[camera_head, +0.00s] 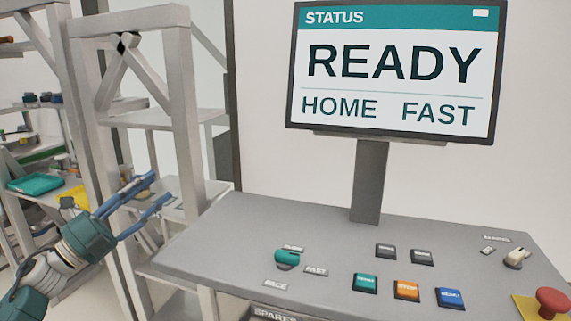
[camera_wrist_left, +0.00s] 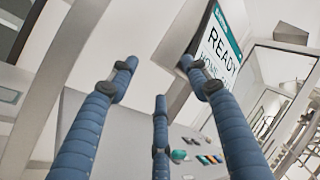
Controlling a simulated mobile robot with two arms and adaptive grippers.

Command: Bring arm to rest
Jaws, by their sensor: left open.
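My left gripper (camera_head: 150,205) is at the left in the head view, raised in front of the grey shelf frame and left of the console. Its blue fingers are spread and nothing is between them. The wrist view also shows the left gripper's fingers (camera_wrist_left: 150,85) apart and empty, with the console behind. The status screen (camera_head: 390,70) reads "READY", "HOME" and "FAST". The console (camera_head: 215,245) has a teal knob (camera_head: 287,259) near a "FAST" label. My right gripper does not show.
Teal (camera_head: 365,283), orange (camera_head: 407,290) and blue (camera_head: 450,298) buttons sit on the console. A red mushroom button (camera_head: 552,301) is at its right edge, below a small switch (camera_head: 516,257). A shelf frame (camera_head: 185,100) stands close behind the left gripper. A teal tray (camera_head: 35,184) lies on the far-left shelf.

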